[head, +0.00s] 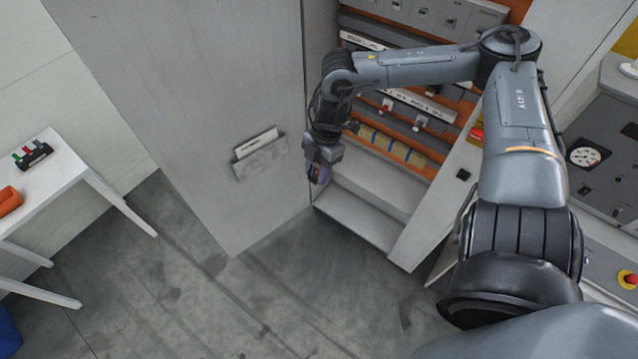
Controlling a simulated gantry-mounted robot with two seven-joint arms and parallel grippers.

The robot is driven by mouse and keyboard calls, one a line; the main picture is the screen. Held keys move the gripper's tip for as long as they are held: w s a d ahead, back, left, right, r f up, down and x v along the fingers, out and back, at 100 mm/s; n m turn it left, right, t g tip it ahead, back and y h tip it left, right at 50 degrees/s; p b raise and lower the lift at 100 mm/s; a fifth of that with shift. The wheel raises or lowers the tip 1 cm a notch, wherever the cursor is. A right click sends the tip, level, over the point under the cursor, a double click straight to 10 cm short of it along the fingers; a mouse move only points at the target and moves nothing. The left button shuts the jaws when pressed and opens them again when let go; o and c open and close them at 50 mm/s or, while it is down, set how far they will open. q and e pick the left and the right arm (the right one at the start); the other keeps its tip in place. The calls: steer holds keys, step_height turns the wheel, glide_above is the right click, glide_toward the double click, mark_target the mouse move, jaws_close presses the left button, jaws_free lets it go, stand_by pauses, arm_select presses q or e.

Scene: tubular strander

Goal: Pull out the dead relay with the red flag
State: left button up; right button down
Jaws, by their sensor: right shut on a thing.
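My right gripper (320,164) hangs in front of the open cabinet, near the inner edge of its door, pointing down. It is shut on a small dark purplish block (318,174), partly covered by the fingers; I see no red flag on it from here. My right arm hides part of the upper rows. My left gripper is not in view.
The grey cabinet door (190,110) stands open with a paper pocket (260,155) on it. A white table (55,170) at the left holds an orange roll (8,200) and a dark rack (33,154). A control panel (600,150) stands at the right. The floor in front is clear.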

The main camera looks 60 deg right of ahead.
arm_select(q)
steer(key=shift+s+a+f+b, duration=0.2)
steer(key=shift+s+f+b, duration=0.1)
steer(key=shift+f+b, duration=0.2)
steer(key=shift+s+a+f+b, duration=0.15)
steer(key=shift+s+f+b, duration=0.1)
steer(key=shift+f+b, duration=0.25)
arm_select(e)
steer(key=shift+w+r+n+g+h, duration=0.25)
steer(key=shift+w+n+h, duration=0.15)
steer(key=shift+w+h, duration=0.25)
steer(key=shift+w+r+n+g+h, duration=0.15)
steer(key=shift+w+n+g+h, duration=0.2)
steer(key=shift+w+h, duration=0.3)
